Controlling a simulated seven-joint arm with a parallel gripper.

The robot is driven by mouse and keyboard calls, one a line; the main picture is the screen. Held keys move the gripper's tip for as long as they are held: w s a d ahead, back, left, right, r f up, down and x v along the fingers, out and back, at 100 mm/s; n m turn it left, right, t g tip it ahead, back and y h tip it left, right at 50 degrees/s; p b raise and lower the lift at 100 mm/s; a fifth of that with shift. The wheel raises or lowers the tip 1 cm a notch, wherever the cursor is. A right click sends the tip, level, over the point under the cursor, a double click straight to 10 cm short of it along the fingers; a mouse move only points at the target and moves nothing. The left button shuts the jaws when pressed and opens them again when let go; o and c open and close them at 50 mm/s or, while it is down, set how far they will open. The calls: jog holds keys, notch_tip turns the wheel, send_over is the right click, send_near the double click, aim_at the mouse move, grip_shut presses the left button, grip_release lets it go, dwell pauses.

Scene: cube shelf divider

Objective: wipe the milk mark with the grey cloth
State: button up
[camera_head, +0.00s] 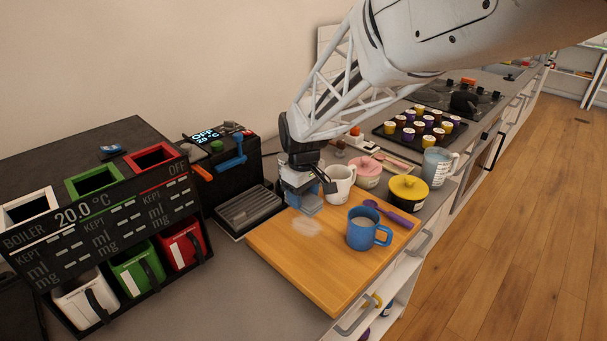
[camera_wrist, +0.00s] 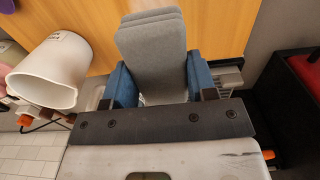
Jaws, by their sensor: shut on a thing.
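The milk mark (camera_head: 306,226) is a pale smear on the wooden board (camera_head: 275,252), to the left of the blue mug. The grey cloth (camera_head: 306,206) is a folded pad in my gripper (camera_head: 303,194), just behind the mark in the head view. In the wrist view, the cloth (camera_wrist: 155,50) sits between the two blue fingers of my gripper (camera_wrist: 158,72), which are shut on it. I cannot tell whether the cloth touches the board. The mark does not show in the wrist view.
The blue mug (camera_head: 362,232) stands on the board near the mark. A white mug (camera_head: 343,180), also in the wrist view (camera_wrist: 50,70), stands close beside my gripper. A yellow pot (camera_head: 408,192) and purple spoon (camera_head: 393,214) are to the right. The board's front left is clear.

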jog(key=shift+f, duration=0.1)
send_over(303, 226)
jog(key=shift+f, duration=2.65)
jog(key=shift+w+a, duration=0.75)
jog(key=shift+w, duration=0.15)
jog(key=shift+f, duration=0.2)
jog(key=shift+f, duration=0.5)
jog(key=shift+s+d, duration=0.1)
jog(key=shift+s+d+r, duration=0.1)
jog(key=shift+s+d, duration=0.6)
jog(key=shift+s, duration=0.05)
